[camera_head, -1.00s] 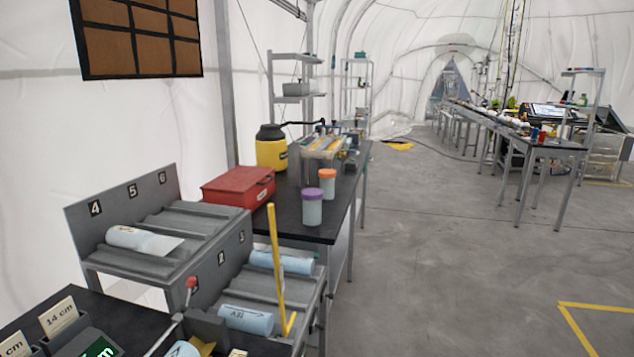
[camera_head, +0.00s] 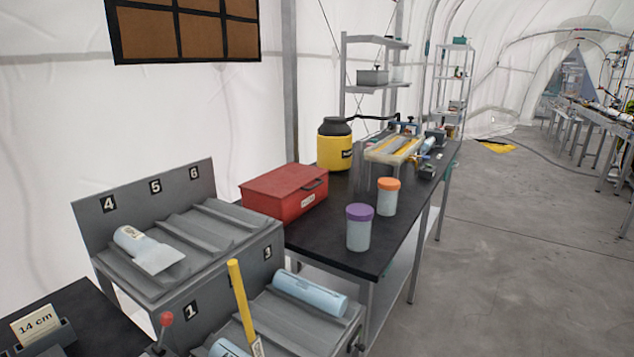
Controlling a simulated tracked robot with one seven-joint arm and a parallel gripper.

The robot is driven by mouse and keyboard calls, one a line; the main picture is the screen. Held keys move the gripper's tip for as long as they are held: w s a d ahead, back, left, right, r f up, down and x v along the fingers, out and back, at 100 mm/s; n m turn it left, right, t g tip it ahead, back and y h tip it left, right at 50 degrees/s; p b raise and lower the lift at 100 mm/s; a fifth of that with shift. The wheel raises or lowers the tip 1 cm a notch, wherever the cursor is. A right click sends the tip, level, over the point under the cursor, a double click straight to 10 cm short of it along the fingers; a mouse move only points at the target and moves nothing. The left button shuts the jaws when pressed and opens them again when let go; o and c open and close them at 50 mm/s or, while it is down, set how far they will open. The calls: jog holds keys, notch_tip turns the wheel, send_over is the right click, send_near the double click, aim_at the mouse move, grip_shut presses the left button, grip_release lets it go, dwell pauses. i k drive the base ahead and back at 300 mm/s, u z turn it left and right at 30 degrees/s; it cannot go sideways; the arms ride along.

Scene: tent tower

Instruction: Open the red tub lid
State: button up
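A red box (camera_head: 283,195) with a dark handle and a small white label on its front sits on the black-topped bench (camera_head: 340,253). Its lid looks shut. It is the only clear red container in view, and I cannot tell whether it is the red tub. Beside it stand a clear jar with a purple lid (camera_head: 359,228) and a clear jar with an orange lid (camera_head: 388,197), both upright and closed. My gripper is not in view.
A grey stepped rack (camera_head: 190,240) holding pale cylinders stands in front of the red box, with a yellow upright bar (camera_head: 240,300) near it. A yellow-and-black canister (camera_head: 335,146) and a tray apparatus (camera_head: 393,148) are behind. The grey floor (camera_head: 490,270) at right is clear.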

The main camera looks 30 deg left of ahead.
aim_at(279, 184)
jog(key=u, duration=0.2)
jog(key=i, duration=1.15)
jog(key=u, duration=0.3)
